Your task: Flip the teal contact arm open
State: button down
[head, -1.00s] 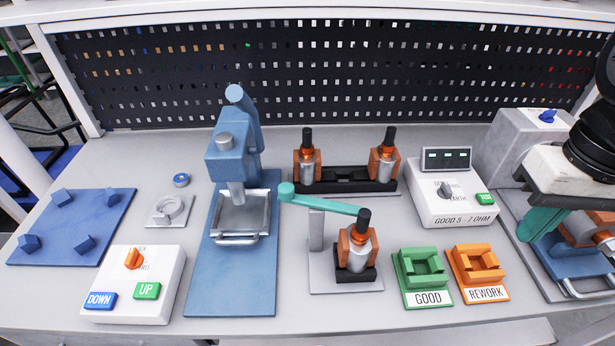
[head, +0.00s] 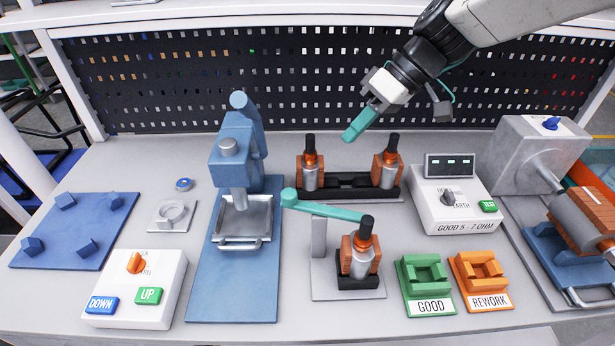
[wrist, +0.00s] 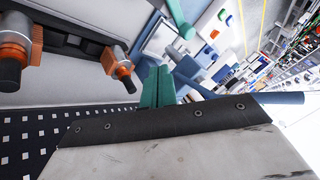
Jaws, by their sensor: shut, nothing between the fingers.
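The teal contact arm (head: 322,207) lies roughly level, its right end over the black-topped part (head: 358,247) on the grey test stand. Its round knob end points left, near the blue press. In the wrist view the contact arm (wrist: 182,18) shows at the top. My gripper (head: 347,137) has teal fingers, is shut and empty, and hangs in the air above the rear black rack, up and right of the contact arm and apart from it. Its fingers also show in the wrist view (wrist: 158,83).
A blue press (head: 235,150) stands left of the contact arm. A black rack (head: 349,184) with two orange-and-steel parts is behind it. A meter box (head: 452,210) stands right, with green (head: 428,300) and orange (head: 484,296) nests in front. A perforated panel (head: 180,90) closes the back.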

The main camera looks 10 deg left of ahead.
aim_at(293, 197)
dwell(0.4)
jog(key=s+a+f, duration=0.5)
jog(key=a+f, duration=0.2)
jog(key=f, duration=0.1)
jog(key=shift+s+a, duration=0.2)
jog(key=shift+a, duration=0.15)
jog(key=shift+s+a+f+n+g+h, duration=0.1)
jog(key=shift+n+g+h, duration=0.1)
jog(key=shift+n, duration=0.2)
jog(key=shift+s+a+n+g+h, duration=0.1)
jog(key=shift+n+g, duration=0.1)
jog(key=shift+n, duration=0.2)
jog(key=shift+s+a+n+g+h, duration=0.2)
jog(key=shift+s+n+g+h, duration=0.3)
jog(key=shift+n, duration=0.75)
jog(key=shift+s+a+n+g+h, duration=0.2)
jog(key=shift+n+g+h, duration=0.35)
jog(key=shift+n, duration=0.65)
jog(key=shift+s+a+n+g+h, duration=0.15)
jog(key=shift+s+n+g+h, duration=0.35)
jog(key=shift+n, duration=0.75)
